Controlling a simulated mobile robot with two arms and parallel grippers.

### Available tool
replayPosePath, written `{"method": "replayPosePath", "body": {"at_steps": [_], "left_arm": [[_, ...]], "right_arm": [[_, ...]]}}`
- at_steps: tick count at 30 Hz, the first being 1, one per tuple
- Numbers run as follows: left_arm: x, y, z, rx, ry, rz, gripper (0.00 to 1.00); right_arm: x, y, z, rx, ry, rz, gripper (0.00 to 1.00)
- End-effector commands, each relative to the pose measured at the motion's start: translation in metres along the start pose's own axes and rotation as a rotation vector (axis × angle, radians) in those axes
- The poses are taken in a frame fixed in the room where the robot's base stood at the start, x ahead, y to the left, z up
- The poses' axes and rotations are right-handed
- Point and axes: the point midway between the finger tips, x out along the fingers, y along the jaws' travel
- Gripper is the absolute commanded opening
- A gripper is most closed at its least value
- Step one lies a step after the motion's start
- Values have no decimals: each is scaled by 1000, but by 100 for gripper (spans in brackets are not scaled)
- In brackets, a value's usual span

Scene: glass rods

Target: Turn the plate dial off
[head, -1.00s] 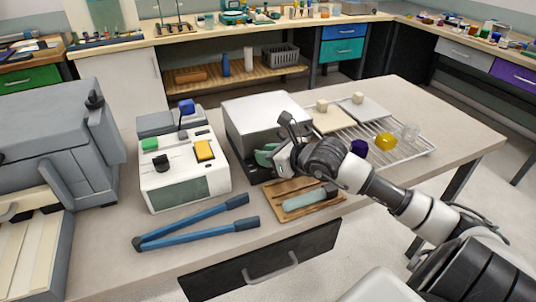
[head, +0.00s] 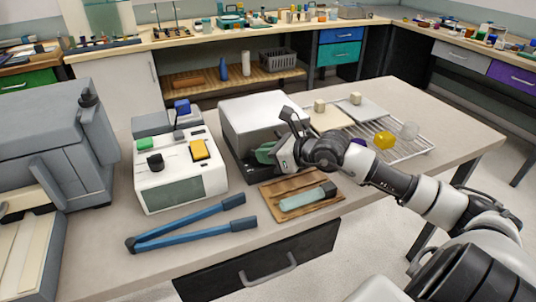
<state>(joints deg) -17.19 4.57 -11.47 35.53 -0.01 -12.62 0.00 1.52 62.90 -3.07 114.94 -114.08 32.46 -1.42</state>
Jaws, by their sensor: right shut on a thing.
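My right gripper (head: 283,152) is at the open front of the silver box (head: 262,118). It is shut on a green piece (head: 264,151) at the box's opening; the gripper partly hides the piece, and its full shape is unclear. To the left stands a white bench unit (head: 180,178) with a black knob (head: 155,162), a green button (head: 142,145) and a yellow switch (head: 199,149). A grey block with a blue-topped lever (head: 181,107) is behind it. I cannot tell for sure which control is the plate dial. My left gripper is not in view.
Blue tongs (head: 190,222) lie at the table front. A wooden board (head: 277,203) with a pale blue-green tool (head: 308,196) lies below my right gripper. A wire rack (head: 405,153) with a yellow piece (head: 384,140) is to the right. A grey machine (head: 60,130) stands at left.

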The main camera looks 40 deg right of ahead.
Motion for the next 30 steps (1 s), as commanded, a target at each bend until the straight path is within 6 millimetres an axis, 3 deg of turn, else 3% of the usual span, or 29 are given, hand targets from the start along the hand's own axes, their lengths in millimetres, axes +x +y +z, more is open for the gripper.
{"method": "replayPosePath", "body": {"at_steps": [3, 4, 8, 20, 30], "left_arm": [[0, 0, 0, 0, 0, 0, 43], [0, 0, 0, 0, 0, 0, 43], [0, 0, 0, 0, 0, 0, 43], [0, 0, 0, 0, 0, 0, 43], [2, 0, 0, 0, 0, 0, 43]], "right_arm": [[1, 1, -1, 2, -1, 1, 0], [1, 1, -1, 2, -1, 1, 17], [0, 1, 0, 2, -1, 1, 37], [-4, 0, -1, 1, 0, -2, 38], [-35, 0, -2, 3, 4, 1, 38]]}}
